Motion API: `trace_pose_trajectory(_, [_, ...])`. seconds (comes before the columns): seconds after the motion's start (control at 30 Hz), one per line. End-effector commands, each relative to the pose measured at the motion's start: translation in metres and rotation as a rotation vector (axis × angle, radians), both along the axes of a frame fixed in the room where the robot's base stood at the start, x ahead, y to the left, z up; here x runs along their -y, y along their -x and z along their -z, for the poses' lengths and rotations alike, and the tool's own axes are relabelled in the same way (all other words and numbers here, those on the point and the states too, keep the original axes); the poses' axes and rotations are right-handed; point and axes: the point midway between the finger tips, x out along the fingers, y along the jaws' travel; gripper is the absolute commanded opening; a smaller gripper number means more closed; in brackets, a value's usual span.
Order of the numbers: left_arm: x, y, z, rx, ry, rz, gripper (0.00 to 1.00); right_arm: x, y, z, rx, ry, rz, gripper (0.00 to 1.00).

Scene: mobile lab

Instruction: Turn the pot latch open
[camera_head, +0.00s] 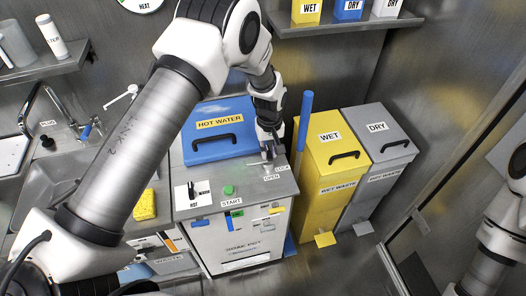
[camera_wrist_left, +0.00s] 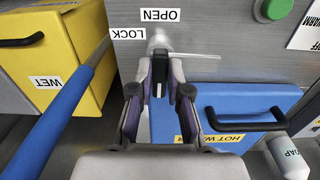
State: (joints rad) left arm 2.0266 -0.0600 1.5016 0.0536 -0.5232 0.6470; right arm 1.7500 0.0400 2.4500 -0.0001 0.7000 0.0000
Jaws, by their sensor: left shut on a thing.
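The grey pot (camera_head: 240,240) has a blue lid (camera_head: 204,147) labelled HOT WATER with a black handle. The pot latch is a small pale metal knob (camera_wrist_left: 158,40) with a thin rod reaching right in the left wrist view, on the pot's top beside the OPEN (camera_wrist_left: 160,15) and LOCK (camera_wrist_left: 127,34) labels. My left gripper (camera_head: 268,160) is over the latch beside the lid; it also shows in the left wrist view (camera_wrist_left: 160,72). Its fingers are shut on the latch, partly hiding the grip. My right gripper is out of view; part of my right arm shows at the right edge.
A blue pole (camera_head: 303,125) stands right of the latch. Yellow WET (camera_head: 325,160) and grey DRY (camera_head: 385,145) bins are beyond it. A green START button (camera_head: 229,190) and a black HOT switch (camera_head: 192,190) are on the pot's top. A sink (camera_head: 50,185) is at left.

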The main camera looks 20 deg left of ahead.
Motion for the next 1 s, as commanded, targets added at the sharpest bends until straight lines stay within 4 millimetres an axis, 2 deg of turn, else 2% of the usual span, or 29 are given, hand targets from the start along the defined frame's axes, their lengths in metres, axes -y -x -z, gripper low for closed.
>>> trace_pose_trajectory(0.03, [0.0007, 0.0041, 0.0057, -0.013, 0.000, -0.011, 0.00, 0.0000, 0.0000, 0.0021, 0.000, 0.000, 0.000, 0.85])
trace_pose_trajectory(0.6, [0.0016, 0.0039, 0.0052, -0.013, 0.000, -0.044, 0.00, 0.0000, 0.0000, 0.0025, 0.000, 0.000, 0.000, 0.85])
trace_pose_trajectory(0.63, [0.0015, 0.0038, 0.0051, -0.013, 0.000, -0.044, 0.27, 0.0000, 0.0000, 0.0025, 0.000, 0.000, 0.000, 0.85])
trace_pose_trajectory(0.67, [0.0015, 0.0037, 0.0049, -0.013, 0.000, -0.044, 0.38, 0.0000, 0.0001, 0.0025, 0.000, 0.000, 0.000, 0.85])
trace_pose_trajectory(0.7, [0.0014, 0.0033, 0.0044, -0.011, 0.000, -0.044, 0.42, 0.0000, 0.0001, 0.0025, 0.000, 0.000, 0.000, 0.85])
trace_pose_trajectory(1.0, [0.0014, 0.0007, -0.0005, -0.004, 0.000, -0.042, 0.42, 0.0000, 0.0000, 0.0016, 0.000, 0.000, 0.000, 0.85])
